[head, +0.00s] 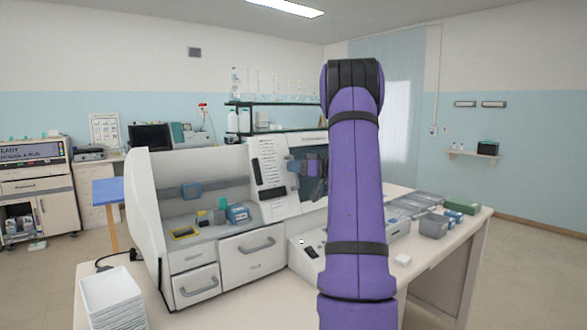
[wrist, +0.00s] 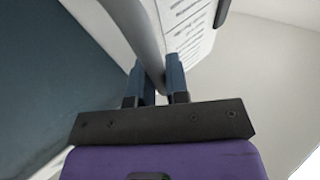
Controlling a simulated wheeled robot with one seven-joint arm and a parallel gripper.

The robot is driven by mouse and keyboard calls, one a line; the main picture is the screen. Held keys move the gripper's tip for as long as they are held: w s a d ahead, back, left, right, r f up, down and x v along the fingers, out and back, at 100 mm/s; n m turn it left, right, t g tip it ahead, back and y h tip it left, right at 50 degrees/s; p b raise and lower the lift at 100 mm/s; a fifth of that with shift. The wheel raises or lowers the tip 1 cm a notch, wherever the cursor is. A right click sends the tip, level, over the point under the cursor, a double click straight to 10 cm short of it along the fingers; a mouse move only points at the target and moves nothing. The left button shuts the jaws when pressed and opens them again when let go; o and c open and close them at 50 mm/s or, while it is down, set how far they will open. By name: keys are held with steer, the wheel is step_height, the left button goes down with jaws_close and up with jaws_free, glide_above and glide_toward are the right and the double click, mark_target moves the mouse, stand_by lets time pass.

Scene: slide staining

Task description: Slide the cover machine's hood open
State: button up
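The large white machine (head: 150,215) stands on the bench, with a slotted white upright panel (head: 268,165) near its middle. My gripper (head: 294,167) is just right of that panel, in front of the machine's right section; my purple arm hides much of that section. In the wrist view, a grey bar (wrist: 147,45) runs along the edge of the white slotted panel (wrist: 188,28) and passes between the two blue fingers of my gripper (wrist: 160,82). The fingers are close together with the bar filling the gap. I cannot see the hood's full outline.
Stacked white trays (head: 110,295) stand at the front left of the bench. Grey trays (head: 415,205) and a grey box (head: 433,225) stand right of my arm. Glassware on a dark shelf (head: 275,103) is behind the machine.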

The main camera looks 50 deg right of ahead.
steer(key=shift+o, duration=0.6)
steer(key=v, duration=1)
steer(key=shift+s, duration=0.4)
steer(key=shift+d, duration=0.1)
